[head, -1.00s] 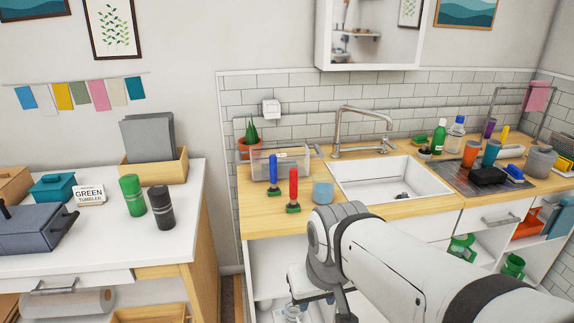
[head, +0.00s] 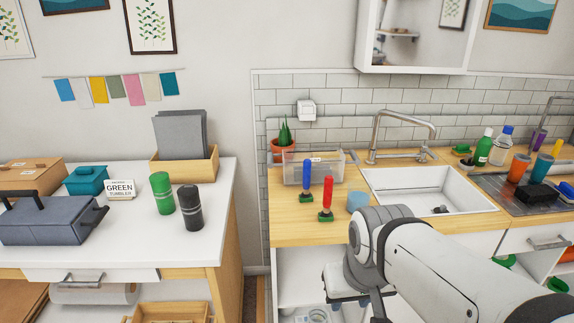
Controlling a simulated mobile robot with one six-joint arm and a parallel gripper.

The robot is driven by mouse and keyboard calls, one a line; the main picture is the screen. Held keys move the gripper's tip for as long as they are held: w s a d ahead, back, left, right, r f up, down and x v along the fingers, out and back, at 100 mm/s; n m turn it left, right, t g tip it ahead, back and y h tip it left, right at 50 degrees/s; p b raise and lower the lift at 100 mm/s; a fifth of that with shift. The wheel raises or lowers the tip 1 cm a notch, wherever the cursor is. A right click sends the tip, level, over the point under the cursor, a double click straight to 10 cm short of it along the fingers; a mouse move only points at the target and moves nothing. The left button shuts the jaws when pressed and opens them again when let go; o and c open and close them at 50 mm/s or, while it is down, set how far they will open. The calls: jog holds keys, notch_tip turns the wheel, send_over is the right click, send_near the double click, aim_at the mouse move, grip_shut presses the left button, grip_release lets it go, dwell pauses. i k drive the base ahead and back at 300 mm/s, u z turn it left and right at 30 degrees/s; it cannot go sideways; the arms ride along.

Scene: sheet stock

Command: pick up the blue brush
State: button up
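The blue brush (head: 307,175) stands upright on the wooden counter, with a blue handle and a green head at its foot. A similar red brush (head: 327,196) stands just to its right and nearer me. My gripper (head: 352,300) is low in front of the counter, below the brushes and apart from them. Its fingers are partly hidden by my arm and cut by the bottom edge, so its opening is unclear.
A clear bin (head: 312,168) and a potted plant (head: 284,141) stand behind the brushes. A blue cup (head: 358,201) is right of them, beside the sink (head: 420,185). The wooden counter (head: 287,225) left of and before them is bare. A white-topped cabinet (head: 150,232) stands left across a gap.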

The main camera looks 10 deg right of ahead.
aim_at(306, 196)
jog(key=i, duration=1.35)
jog(key=z, duration=0.05)
